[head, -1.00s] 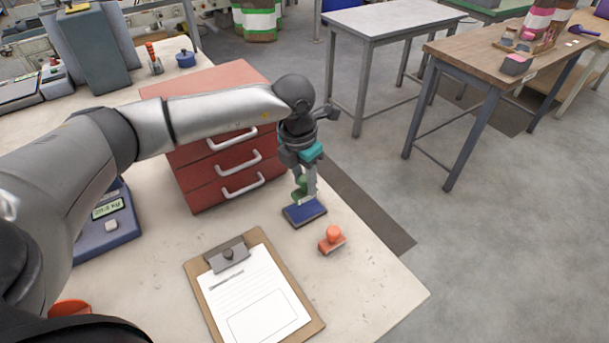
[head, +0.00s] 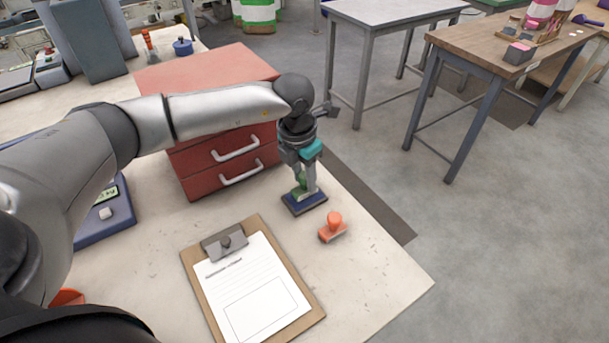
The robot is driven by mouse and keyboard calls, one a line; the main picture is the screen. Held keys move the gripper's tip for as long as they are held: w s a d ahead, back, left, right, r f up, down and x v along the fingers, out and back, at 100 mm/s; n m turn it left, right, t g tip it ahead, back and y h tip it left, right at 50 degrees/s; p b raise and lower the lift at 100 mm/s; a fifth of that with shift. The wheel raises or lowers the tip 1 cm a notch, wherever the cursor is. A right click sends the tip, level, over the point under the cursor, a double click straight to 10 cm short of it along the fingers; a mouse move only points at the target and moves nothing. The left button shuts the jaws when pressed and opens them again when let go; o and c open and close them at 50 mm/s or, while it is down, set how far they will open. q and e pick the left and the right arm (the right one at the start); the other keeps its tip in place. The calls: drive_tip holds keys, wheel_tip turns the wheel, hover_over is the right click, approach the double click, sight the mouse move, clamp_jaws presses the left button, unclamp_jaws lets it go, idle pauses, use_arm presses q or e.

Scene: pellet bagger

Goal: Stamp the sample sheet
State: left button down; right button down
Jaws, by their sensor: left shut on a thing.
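My left gripper (head: 306,180) points down, shut on a green stamp (head: 302,190). The stamp is at the blue ink pad (head: 304,202) and appears to rest on it, though the fingers hide part of it. My right gripper does not show.
A red drawer unit (head: 210,72) with light handles stands behind the clipboard, under my left arm. A blue scale (head: 105,222) is at the left. The table's right edge lies just beyond the orange-red stamp. Other tables (head: 500,55) stand across the floor.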

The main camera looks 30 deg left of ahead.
use_arm(q)
drive_tip(key=shift+f+b, duration=0.45)
drive_tip(key=shift+f, duration=0.15)
idle(1.3)
drive_tip(key=shift+r+p, duration=2.65)
drive_tip(key=shift+r, duration=0.9)
